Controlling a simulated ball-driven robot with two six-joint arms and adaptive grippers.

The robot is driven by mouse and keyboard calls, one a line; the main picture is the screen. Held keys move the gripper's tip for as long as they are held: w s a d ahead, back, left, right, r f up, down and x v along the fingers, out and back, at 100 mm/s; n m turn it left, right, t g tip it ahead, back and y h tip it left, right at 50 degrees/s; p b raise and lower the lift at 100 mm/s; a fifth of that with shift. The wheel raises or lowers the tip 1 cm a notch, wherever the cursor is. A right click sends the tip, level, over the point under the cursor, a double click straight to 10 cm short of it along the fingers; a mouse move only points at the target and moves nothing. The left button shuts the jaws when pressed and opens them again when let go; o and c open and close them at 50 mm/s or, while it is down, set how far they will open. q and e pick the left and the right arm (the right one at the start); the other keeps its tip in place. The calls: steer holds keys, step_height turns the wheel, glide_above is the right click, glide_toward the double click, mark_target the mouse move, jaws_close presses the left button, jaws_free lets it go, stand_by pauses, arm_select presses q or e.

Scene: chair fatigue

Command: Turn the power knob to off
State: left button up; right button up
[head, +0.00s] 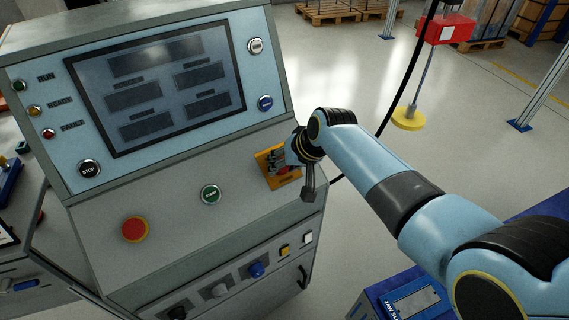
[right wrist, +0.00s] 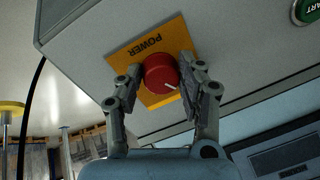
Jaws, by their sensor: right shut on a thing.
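The power knob (right wrist: 161,74) is red and round with a white pointer mark, on a yellow plate (right wrist: 124,59) lettered POWER. In the right wrist view the mark points toward the lower right of the picture. My right gripper (right wrist: 163,78) is shut on the knob, one finger on each side. In the head view my right gripper (head: 284,166) is at the yellow plate (head: 264,158) on the right of the sloped panel and hides most of the knob. My left gripper is not in view.
The console's panel also carries a red emergency button (head: 135,229), a green start button (head: 211,194) and a black stop button (head: 89,168). A screen (head: 155,85) stands above. A blue box (head: 402,297) is at the lower right. Open floor lies behind the console.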

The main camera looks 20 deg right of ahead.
steer(key=o, duration=1.1)
steer(key=shift+o, duration=0.2)
steer(key=v, duration=1.2)
